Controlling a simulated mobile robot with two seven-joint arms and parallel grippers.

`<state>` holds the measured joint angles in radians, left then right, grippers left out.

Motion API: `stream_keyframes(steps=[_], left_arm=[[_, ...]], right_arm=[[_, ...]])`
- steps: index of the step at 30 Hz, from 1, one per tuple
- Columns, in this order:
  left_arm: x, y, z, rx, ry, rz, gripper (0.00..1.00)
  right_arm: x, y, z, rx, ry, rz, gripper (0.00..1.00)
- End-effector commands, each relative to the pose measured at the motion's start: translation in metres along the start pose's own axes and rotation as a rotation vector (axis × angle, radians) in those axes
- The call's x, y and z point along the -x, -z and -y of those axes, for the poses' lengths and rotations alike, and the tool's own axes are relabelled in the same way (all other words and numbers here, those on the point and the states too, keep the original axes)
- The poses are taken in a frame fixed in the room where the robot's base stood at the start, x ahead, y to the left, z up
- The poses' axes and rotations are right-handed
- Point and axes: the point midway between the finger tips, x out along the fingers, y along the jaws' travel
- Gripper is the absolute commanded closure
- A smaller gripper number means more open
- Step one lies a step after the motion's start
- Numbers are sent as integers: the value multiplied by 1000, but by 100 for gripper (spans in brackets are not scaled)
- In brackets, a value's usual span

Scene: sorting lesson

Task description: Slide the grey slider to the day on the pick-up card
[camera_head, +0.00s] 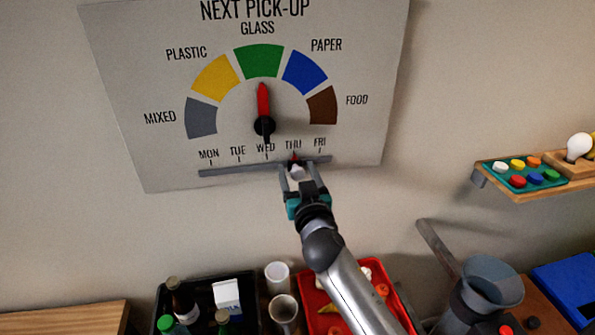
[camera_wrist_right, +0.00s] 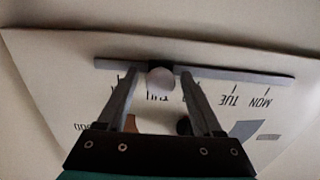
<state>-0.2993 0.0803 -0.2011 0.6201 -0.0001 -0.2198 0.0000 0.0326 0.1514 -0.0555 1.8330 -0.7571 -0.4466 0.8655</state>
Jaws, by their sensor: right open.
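The grey slider (camera_head: 297,171) sits on the grey rail (camera_head: 232,170) at the bottom of the pick-up board (camera_head: 150,95). Its small red marker points up at THU. My right gripper (camera_head: 298,177) is open at the slider, with one finger on each side of it. In the right wrist view the slider's round knob (camera_wrist_right: 161,81) shows between the two open fingertips (camera_wrist_right: 161,74), in front of the rail (camera_wrist_right: 235,76). I see no separate pick-up card. My left gripper is not in view.
The board's red dial pointer (camera_head: 263,101) points at green GLASS. Below are a black crate (camera_head: 158,305) with bottles, cups (camera_head: 277,278) and a red tray (camera_head: 311,300) under my arm. A shelf (camera_head: 545,189) with coloured buttons is on the right. The wall around the board is clear.

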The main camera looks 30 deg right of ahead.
Motion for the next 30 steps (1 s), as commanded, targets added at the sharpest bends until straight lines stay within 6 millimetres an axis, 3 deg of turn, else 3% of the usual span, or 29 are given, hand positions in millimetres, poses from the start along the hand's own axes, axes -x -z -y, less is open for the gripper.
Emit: stream_keyframes(steps=[6, 23, 30], left_arm=[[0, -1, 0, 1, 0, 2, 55], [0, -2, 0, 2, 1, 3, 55], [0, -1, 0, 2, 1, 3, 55]], right_arm=[[0, 0, 0, 0, 0, 0, 35], [0, 0, 0, -1, 0, 0, 98], [0, 0, 0, -1, 1, 0, 100]])
